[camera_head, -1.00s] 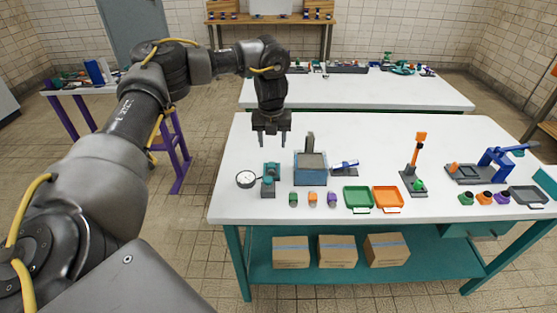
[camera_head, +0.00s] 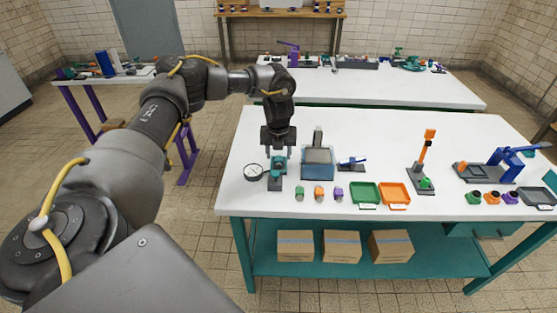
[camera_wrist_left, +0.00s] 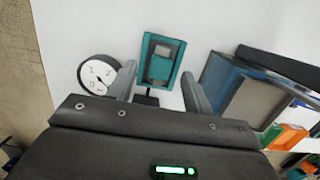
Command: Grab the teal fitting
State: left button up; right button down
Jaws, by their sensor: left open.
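The teal fitting (camera_head: 278,168) stands near the left end of the white table, on or against a dark grey holder (camera_head: 275,186). My left gripper (camera_head: 279,150) points down directly over the fitting, with its fingers apart. In the left wrist view the fitting (camera_wrist_left: 163,50) shows between the two open fingertips (camera_wrist_left: 158,74), with grey faces on it and a small dark part below. I cannot tell whether a finger touches it. The right gripper is not in view.
A round gauge (camera_head: 253,172) lies close on the left, and a blue box (camera_head: 318,163) stands close on the right. Small green (camera_head: 299,193), orange (camera_head: 319,193) and purple (camera_head: 338,194) pieces sit in front. Green (camera_head: 366,193) and orange (camera_head: 395,193) trays lie further right.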

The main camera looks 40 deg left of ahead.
pick_arm(q)
jog(key=shift+w+f, duration=0.15)
jog(key=shift+f, duration=0.7)
grip_shut()
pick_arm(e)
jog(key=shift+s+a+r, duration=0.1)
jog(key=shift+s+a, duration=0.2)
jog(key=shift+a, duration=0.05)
pick_arm(q)
jog(key=shift+r, duration=0.55)
jog(key=shift+d+r+b, duration=0.25)
jog(key=shift+r+b, duration=0.35)
jog(key=shift+r, duration=0.6)
jog(key=s+d+r, duration=0.3)
jog(key=d+r, duration=0.6)
jog(key=d, duration=0.4)
jog(key=shift+s+r, duration=0.25)
jog(key=shift+s, duration=0.05)
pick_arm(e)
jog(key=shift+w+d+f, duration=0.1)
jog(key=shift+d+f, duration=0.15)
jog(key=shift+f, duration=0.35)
